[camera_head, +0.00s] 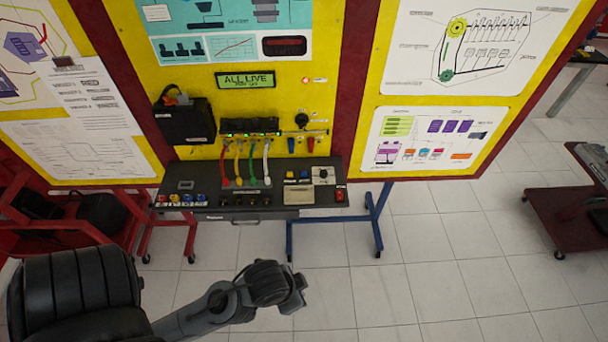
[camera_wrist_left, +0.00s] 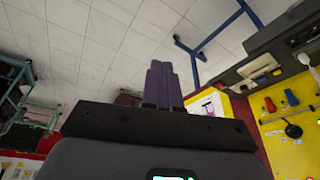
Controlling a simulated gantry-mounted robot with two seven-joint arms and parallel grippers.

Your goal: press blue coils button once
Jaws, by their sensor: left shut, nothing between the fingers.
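The black console shelf (camera_head: 235,212) of the engine trainer juts out below the yellow board. A row of small coloured buttons (camera_head: 187,198), some of them blue, sits at its left front. Another small blue piece (camera_head: 304,174) sits at the right beside a yellow one. The labels are too small to read, so I cannot tell which one is the coils button. My left gripper (camera_head: 299,289) is below and in front of the console, apart from it. In the left wrist view its dark fingers (camera_wrist_left: 162,84) are together and empty. My right gripper is not in view.
Coloured cables (camera_head: 240,164) arch over the console. A lit display (camera_head: 246,80) reads "ALL LIVE". A blue stand leg (camera_head: 373,225) and red frames (camera_head: 95,225) stand on the tiled floor. A dark red cart (camera_head: 560,205) is at the right. The floor between is clear.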

